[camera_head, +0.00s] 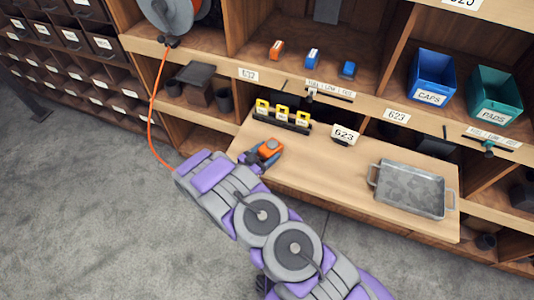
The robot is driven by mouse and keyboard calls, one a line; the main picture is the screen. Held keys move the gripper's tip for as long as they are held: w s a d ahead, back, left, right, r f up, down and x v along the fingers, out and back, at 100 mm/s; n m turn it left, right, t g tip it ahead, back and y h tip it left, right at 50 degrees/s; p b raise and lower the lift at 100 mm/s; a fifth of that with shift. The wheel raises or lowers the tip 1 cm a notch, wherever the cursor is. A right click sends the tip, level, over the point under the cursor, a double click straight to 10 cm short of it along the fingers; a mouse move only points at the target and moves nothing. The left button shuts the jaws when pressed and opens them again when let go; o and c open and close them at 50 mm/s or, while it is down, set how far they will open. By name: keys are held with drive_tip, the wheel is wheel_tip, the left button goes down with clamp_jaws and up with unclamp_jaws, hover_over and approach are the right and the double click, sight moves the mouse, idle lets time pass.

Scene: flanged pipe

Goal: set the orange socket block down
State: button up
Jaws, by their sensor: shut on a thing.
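The orange socket block (270,147) is at the left part of the pale wooden worktop (310,175). My gripper (262,156) is shut on it, with the dark jaws partly covering its lower side. The orange top of the block shows. I cannot tell whether its underside touches the worktop or is a little above it. My purple and grey arm reaches up to it from the lower right.
A metal tray (410,190) stands on the worktop's right. Small orange (276,49) and blue (312,58) blocks sit on the shelf. An orange cord (152,110) hangs left. The worktop's middle is clear.

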drive_tip(key=shift+a, duration=0.15)
drive_tip(key=shift+d, duration=0.2)
drive_tip(key=o, duration=1.3)
drive_tip(key=shift+d, duration=0.3)
drive_tip(key=shift+s+a, duration=0.1)
drive_tip(key=shift+a, duration=0.3)
drive_tip(key=shift+s+a+r, duration=0.1)
drive_tip(key=shift+s+a, duration=0.15)
drive_tip(key=shift+a, duration=0.05)
drive_tip(key=p+v, duration=0.1)
drive_tip(key=v, duration=0.9)
drive_tip(key=shift+s+a+p, duration=0.2)
drive_tip(key=shift+s+p, duration=0.15)
drive_tip(key=shift+p, duration=0.05)
